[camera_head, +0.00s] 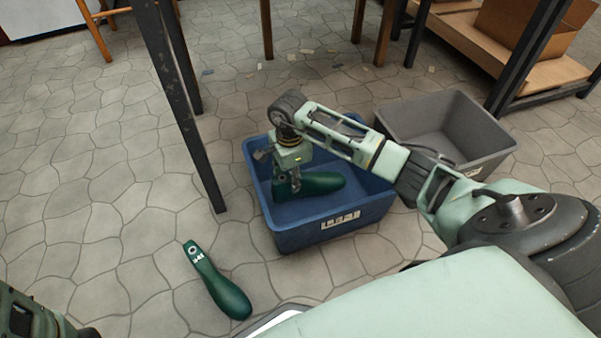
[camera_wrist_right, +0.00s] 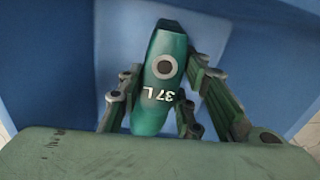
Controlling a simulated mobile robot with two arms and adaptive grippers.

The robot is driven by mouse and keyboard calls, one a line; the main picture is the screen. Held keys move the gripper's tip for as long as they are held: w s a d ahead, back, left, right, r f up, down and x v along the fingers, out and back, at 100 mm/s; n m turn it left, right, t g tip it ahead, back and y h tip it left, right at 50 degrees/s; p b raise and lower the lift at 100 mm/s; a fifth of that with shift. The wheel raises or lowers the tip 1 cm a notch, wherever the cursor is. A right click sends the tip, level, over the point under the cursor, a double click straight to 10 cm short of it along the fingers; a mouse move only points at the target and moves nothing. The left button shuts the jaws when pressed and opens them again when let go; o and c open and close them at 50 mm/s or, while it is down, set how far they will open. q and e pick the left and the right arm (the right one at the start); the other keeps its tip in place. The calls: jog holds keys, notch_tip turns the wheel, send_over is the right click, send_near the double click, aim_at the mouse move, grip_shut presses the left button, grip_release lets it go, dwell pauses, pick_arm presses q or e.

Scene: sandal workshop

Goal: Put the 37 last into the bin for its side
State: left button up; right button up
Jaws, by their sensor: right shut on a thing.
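A dark green last (camera_head: 318,184) is in my right gripper (camera_head: 289,184), inside the blue bin (camera_head: 312,237). In the right wrist view this last (camera_wrist_right: 164,75) reads "37 L", and the fingers of my right gripper (camera_wrist_right: 165,100) are shut on its two sides. The blue bin has a white label on its front; its lettering is too small for me to read. A second green last (camera_head: 218,282) lies on the floor in front of the bin; its number is not readable. A grey bin (camera_head: 480,160) stands to the right of the blue one.
A dark metal table leg (camera_head: 195,125) stands just left of the blue bin. A wooden shelf with a cardboard box (camera_head: 545,30) is at the back right. Small scraps lie on the stone floor behind the bins. The floor at left is clear.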

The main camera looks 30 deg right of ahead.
aim_at(292, 194)
notch_tip(292, 194, down, 4)
jog(key=shift+f+b, duration=0.15)
jog(key=shift+b, duration=0.9)
notch_tip(292, 194, down, 4)
jog(key=b, duration=0.2)
jog(key=shift+r+b, duration=0.25)
jog(key=shift+b, duration=0.1)
jog(key=shift+r, duration=0.15)
jog(key=o, duration=1.1)
jog(key=shift+f, duration=0.2)
jog(key=shift+o, duration=0.2)
jog(key=shift+r, duration=0.1)
